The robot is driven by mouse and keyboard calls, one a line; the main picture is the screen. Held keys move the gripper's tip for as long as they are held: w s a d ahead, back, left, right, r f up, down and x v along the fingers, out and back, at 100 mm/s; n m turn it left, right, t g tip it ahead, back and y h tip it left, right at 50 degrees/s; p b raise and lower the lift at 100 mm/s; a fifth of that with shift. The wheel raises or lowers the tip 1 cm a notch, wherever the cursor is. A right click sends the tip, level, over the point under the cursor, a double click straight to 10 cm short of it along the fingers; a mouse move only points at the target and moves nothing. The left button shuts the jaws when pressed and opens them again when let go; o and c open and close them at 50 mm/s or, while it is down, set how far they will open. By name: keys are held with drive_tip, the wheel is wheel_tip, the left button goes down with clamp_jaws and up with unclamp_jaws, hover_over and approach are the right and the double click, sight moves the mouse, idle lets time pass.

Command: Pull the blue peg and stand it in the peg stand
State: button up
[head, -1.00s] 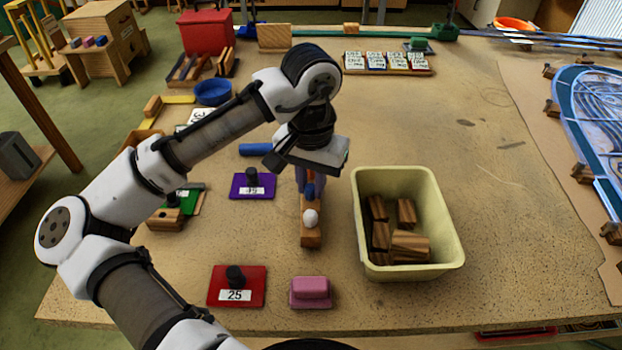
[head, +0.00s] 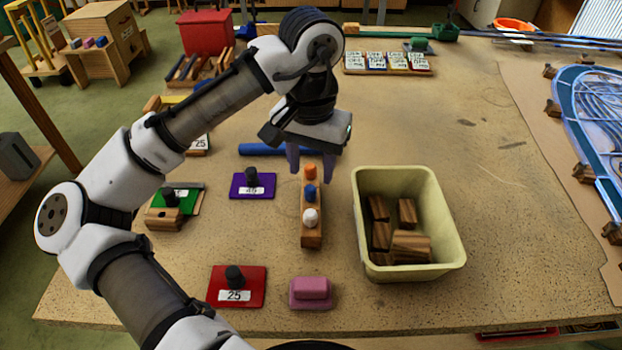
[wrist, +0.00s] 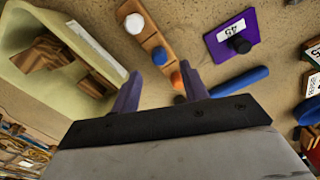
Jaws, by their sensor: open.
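A narrow wooden block (head: 312,236) stands on the table, left of the yellow bin. A blue peg (head: 310,192) stands upright in the middle of it, between an orange peg (head: 310,172) and a white peg (head: 310,216). In the wrist view the blue peg (wrist: 159,56) shows just beyond the gap between my fingers, with the orange peg (wrist: 176,79) near one finger. My gripper (head: 311,167) is open and empty, above the far end of the block. The fingers appear clear of the blue peg.
A yellow bin (head: 447,235) with wooden blocks stands close right of the pegs. A purple plate (head: 241,190) with a black knob and a blue rod (head: 275,149) lie to the left. A pink block (head: 311,292) and a red plate (head: 258,287) lie in front. Table right is mostly clear.

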sight(311, 186)
wheel_tip(311, 186, up, 9)
idle(0.3)
